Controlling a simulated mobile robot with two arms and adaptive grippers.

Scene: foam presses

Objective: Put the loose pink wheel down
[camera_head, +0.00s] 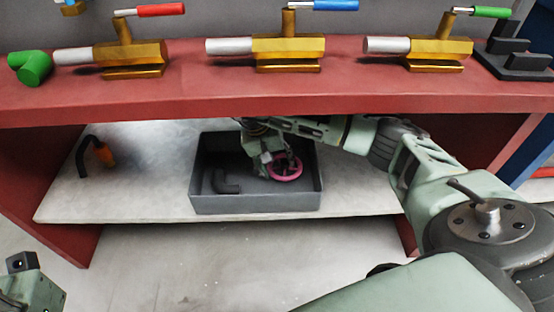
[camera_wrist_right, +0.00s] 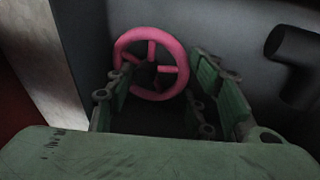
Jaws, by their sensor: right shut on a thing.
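The pink wheel (camera_head: 285,167) is inside the grey bin (camera_head: 256,203) on the lower shelf. In the right wrist view the pink wheel (camera_wrist_right: 152,50) stands upright or tilted between the fingers, with its spokes showing. My right gripper (camera_head: 268,163) reaches down into the bin and is shut on the wheel; its fingers also show in the right wrist view (camera_wrist_right: 160,85). I cannot tell whether the wheel touches the bin floor. My left gripper is not in view; only part of my left arm shows at the lower left.
A dark elbow pipe (camera_head: 225,184) lies in the bin, left of the wheel. A dark pipe with an orange end (camera_head: 103,153) is on the shelf (camera_head: 150,195). Above, the red bench (camera_head: 190,97) carries several brass valves and a green elbow (camera_head: 33,68).

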